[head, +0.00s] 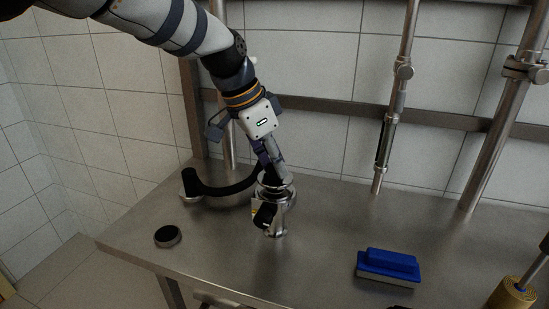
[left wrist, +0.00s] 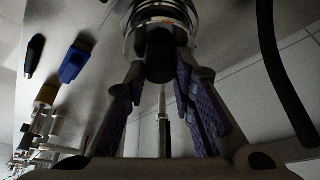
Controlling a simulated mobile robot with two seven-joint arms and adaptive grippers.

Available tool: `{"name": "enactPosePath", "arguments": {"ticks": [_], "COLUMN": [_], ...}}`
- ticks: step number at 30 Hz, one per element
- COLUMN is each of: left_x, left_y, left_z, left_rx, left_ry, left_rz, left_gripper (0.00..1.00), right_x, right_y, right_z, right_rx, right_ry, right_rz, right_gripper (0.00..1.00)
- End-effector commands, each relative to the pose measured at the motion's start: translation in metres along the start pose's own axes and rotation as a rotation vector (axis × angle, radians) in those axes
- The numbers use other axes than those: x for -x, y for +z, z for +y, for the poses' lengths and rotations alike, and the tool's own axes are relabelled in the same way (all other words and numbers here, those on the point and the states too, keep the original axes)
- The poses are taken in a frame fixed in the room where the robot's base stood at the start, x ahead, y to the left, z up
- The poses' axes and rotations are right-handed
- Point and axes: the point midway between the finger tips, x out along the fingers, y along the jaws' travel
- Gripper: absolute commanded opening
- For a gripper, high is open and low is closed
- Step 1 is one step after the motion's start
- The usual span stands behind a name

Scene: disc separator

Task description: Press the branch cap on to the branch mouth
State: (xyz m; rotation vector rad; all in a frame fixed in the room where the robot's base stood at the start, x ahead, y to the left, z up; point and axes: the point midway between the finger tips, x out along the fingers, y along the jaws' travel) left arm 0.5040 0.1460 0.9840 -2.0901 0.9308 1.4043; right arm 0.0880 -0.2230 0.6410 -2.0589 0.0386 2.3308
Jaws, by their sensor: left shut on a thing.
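The shiny metal separator body (head: 278,222) stands upright on the steel table. My left gripper (head: 270,176) reaches down to its top. In the left wrist view, the fingers (left wrist: 160,68) are shut on a short black cylindrical piece, which looks like the branch cap (left wrist: 160,52). Its far end is at the bright metal rings (left wrist: 160,14) of the separator, touching or very close; I cannot tell if it is seated. A dark round part (head: 264,214) shows on the near side of the separator. My fingers partly hide the branch mouth. My right gripper is not in view.
A thick black curved tube (head: 215,191) lies behind and left of the separator. A black-topped round disc (head: 168,235) lies at the table's left. A blue brush (head: 388,264) lies at the front right. Metal pipes (head: 391,120) stand behind. The table (head: 330,225) between separator and brush is clear.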

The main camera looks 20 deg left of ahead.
Motion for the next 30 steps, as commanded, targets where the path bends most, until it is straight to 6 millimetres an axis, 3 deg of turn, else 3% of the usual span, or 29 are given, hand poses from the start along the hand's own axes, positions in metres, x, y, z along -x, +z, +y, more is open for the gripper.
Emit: {"name": "enactPosePath", "arguments": {"ticks": [30], "left_x": [-0.016], "left_y": [0.007], "left_z": [0.0], "left_rx": [0.0], "left_ry": [0.001], "left_rz": [0.0], "left_gripper": [0.0], "right_x": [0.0], "right_y": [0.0], "right_z": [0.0], "right_rx": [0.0], "right_ry": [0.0], "right_rz": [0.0], "right_gripper": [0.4]}}
